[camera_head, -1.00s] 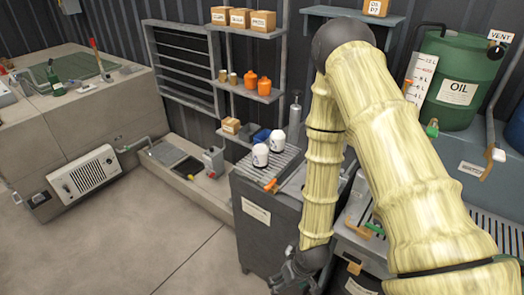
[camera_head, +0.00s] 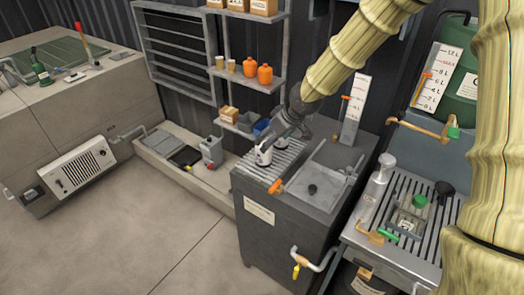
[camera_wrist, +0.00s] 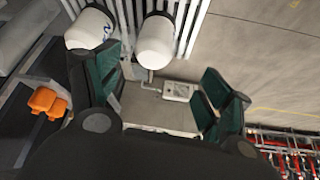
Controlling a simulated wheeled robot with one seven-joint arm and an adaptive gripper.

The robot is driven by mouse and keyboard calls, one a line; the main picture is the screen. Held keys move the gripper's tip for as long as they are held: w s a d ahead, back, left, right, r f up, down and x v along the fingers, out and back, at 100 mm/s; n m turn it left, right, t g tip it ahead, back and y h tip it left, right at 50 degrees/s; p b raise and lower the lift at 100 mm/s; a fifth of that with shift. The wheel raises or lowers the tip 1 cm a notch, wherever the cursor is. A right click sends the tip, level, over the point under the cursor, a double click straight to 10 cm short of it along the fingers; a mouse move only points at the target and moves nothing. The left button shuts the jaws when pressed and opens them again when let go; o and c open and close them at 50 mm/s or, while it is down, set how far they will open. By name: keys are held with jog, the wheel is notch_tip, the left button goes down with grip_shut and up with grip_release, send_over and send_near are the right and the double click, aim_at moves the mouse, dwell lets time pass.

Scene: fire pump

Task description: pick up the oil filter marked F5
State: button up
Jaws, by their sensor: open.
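Two white oil filters stand on the slatted top of the grey cabinet. The front one (camera_head: 264,157) and the back one (camera_head: 282,142) are partly covered by my gripper (camera_head: 280,132), which is just above them. In the wrist view, one filter (camera_wrist: 90,27) is at the upper left with a dark mark I cannot read. The other filter (camera_wrist: 155,40) is at the top, beyond the gap between the fingers, and shows no readable mark. I cannot tell which is F5. My gripper (camera_wrist: 166,85) is open, with its dark green fingers wide apart and nothing between them.
A shelf with orange bottles (camera_head: 265,74) stands behind. Floor ahead is clear.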

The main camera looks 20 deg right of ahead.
jog(key=p, duration=0.1)
send_over(265, 160)
jog(key=d, duration=0.1)
jog(key=shift+w+d+f, duration=0.1)
jog(key=shift+w+f, duration=0.05)
jog(key=shift+f, duration=2.15)
jog(key=shift+w+d+p+x, duration=0.1)
jog(key=shift+p+x, duration=0.4)
jog(key=shift+x, duration=0.45)
jog(key=shift+w+d+p+x, duration=0.15)
jog(key=shift+p+x, duration=0.3)
jog(key=shift+x, duration=1.2)
jog(key=c, duration=1.2)
jog(key=shift+r, duration=0.2)
jog(key=shift+c, duration=0.2)
